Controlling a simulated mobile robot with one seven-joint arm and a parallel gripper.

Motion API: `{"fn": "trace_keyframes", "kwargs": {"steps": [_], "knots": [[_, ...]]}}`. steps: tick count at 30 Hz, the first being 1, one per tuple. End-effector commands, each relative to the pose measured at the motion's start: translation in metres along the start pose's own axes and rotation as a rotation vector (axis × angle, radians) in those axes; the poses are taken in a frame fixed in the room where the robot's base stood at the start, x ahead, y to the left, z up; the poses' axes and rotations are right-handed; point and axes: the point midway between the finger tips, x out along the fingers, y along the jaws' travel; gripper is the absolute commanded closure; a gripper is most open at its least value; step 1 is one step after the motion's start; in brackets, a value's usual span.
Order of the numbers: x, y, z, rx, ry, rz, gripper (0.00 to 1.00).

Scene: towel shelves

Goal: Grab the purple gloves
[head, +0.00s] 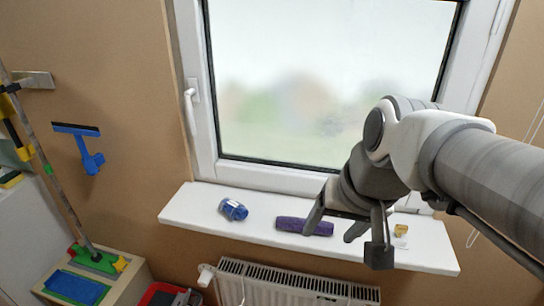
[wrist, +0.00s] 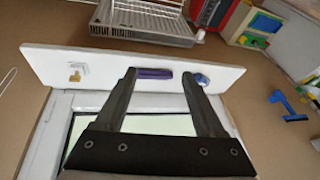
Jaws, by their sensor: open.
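The purple gloves (head: 292,224) show as a small dark purple bundle lying on the white windowsill (head: 190,215). In the wrist view the purple gloves (wrist: 152,73) appear between the tips of my two fingers, beyond them. My gripper (head: 345,242) is open and empty, over the right part of the sill in the head view. One finger overlaps the right end of the gloves there. I cannot tell how far the fingers are above the sill. In the wrist view my gripper (wrist: 159,74) spans the gloves, with no visible grasp.
A blue item (head: 233,209) lies left of the gloves on the sill. A small yellow item (head: 401,231) lies toward the right end. The window (head: 330,80) stands behind and a radiator (head: 290,285) below. A blue squeegee (head: 85,148) hangs on the wall.

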Motion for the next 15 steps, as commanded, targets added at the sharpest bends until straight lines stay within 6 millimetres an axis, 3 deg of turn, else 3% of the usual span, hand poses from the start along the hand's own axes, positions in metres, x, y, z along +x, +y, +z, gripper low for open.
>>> {"fn": "trace_keyframes", "kwargs": {"steps": [1, 9, 15], "knots": [[0.016, -0.001, -0.006, 0.053, -0.033, -0.016, 0.29], [0.077, -0.011, -0.05, 0.371, -0.203, -0.136, 0.29], [0.127, 0.014, -0.076, 0.697, -0.378, -0.24, 0.29]]}}
